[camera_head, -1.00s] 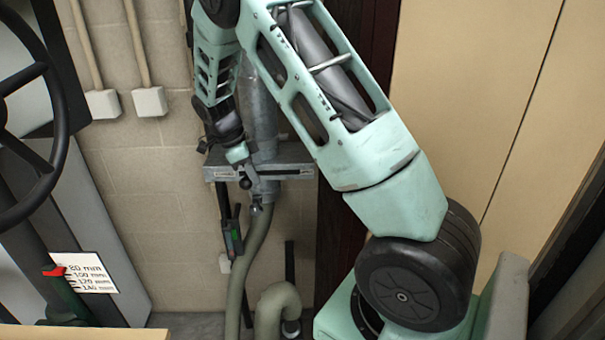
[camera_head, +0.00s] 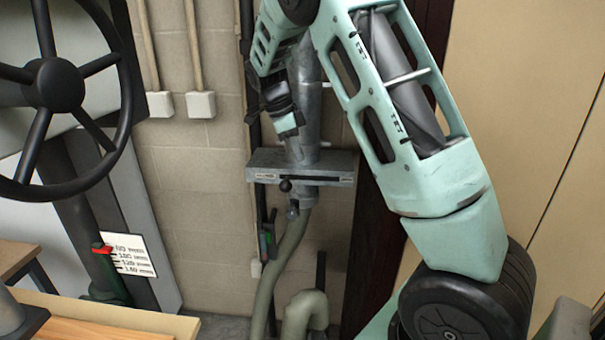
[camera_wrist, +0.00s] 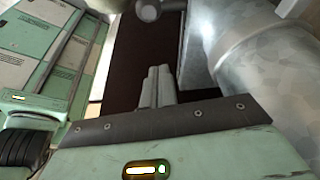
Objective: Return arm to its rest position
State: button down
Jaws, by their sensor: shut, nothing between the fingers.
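My mint-green arm (camera_head: 415,130) is raised and bent, its forearm hanging down in front of the block wall in the head view. In the wrist view my gripper (camera_wrist: 158,76) shows as two grey fingers pressed together, with nothing between them. The fingers point toward a dark, narrow panel, with a shiny metal duct close by on the right. In the head view the wrist end is in front of the metal duct, and I cannot make out the fingertips there.
A metal duct (camera_head: 308,115) with a grey slide gate (camera_head: 330,172) stands behind the wrist. A black handwheel (camera_head: 55,85) and a thickness card (camera_head: 132,258) are at left. A wooden surface (camera_head: 110,328) fills the lower left. A tan panel (camera_head: 525,100) is at right.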

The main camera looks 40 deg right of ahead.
jog(key=shift+v, duration=1.05)
jog(key=s+a+f+n+t+y+b, duration=0.1)
jog(key=s+a+f+n, duration=0.3)
jog(key=a+n, duration=0.7)
jog(key=s+a+f+n+t+y+b, duration=0.15)
jog(key=s+a+n, duration=0.45)
jog(key=a, duration=0.8)
jog(key=s+a+f+n, duration=0.2)
jog(key=s+a+n, duration=0.3)
jog(key=s+n, duration=0.3)
jog(key=s+a+f+n+y+b, duration=0.1)
jog(key=s+a+f+n, duration=0.1)
jog(key=s+a+n, duration=0.3)
jog(key=s+n, duration=0.3)
jog(key=s, duration=0.3)
jog(key=shift+s+n+b, duration=0.25)
jog(key=shift+n+b, duration=0.05)
jog(key=shift+a+f, duration=0.1)
jog(key=shift+f, duration=0.05)
